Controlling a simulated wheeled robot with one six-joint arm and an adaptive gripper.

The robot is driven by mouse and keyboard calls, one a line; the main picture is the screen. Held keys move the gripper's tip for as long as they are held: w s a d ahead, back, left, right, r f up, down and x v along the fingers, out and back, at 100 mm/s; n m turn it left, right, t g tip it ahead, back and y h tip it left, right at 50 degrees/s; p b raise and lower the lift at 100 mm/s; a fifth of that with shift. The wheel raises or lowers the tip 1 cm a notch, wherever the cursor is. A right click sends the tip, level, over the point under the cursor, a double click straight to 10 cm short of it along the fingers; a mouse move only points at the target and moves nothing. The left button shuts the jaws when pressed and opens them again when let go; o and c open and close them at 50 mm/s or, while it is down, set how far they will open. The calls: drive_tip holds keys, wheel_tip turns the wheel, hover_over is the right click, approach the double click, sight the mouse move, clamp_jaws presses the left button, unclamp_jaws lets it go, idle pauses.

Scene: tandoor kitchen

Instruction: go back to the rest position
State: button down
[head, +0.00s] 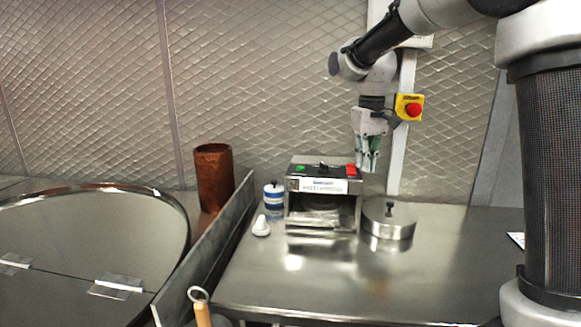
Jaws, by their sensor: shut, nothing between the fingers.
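My gripper (367,164) is shut and empty. It points down in the air, in the picture just above the right end of a small metal machine (322,211). My arm reaches in from the upper right of the head view. I cannot tell how far the fingertips are from the machine's top.
The steel counter (450,270) is clear at the front and right. A round metal lid (389,222), a blue-and-white container (273,196) and a small white item (261,226) flank the machine. Left are a partition (213,248), a copper cylinder (214,178) and a round cover (90,230). A yellow box with red button (412,109) is behind.

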drive_tip(key=s+d+m+t, duration=0.1)
drive_tip(key=s+d, duration=0.3)
drive_tip(key=s, duration=0.5)
drive_tip(key=s+d+m+t, duration=0.1)
drive_tip(key=s+d, duration=0.3)
drive_tip(key=s, duration=0.6)
drive_tip(key=s+d+m+t, duration=0.1)
drive_tip(key=s+d, duration=0.3)
drive_tip(key=s, duration=0.6)
drive_tip(key=shift+d+t, duration=0.4)
drive_tip(key=shift+t, duration=0.3)
